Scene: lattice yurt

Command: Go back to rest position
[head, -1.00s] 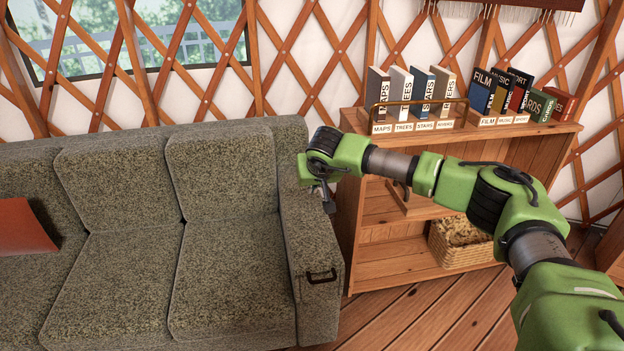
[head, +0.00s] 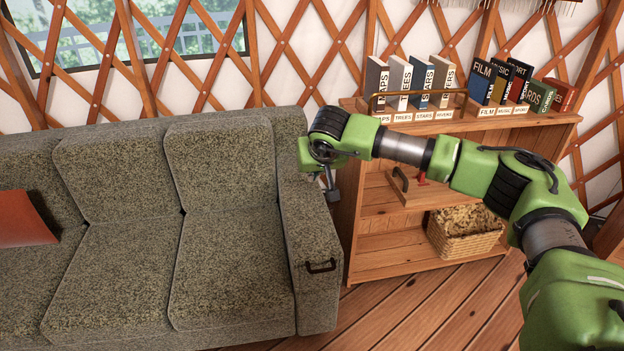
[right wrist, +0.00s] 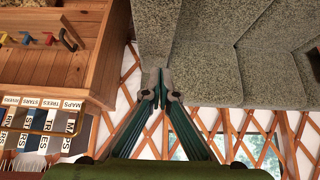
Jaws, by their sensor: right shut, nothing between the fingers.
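My right arm reaches from the lower right of the head view across the front of the bookshelf. Its right gripper (head: 332,186) points down over the sofa's arm at the shelf side, fingers partly hidden by the wrist. In the right wrist view its fingertips (right wrist: 161,88) are together and empty, with the sofa arm's grey fabric and the lattice wall behind them. I cannot tell from these views whether it touches the sofa. My left gripper is in neither view.
The grey sofa (head: 230,250) fills the left, with an orange cushion (head: 24,218). The wooden bookshelf (head: 385,268) on the right holds labelled books (head: 420,84), a handled tray (head: 412,194) and a wicker basket (head: 466,242). Bare plank floor (head: 420,312) lies in front of it.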

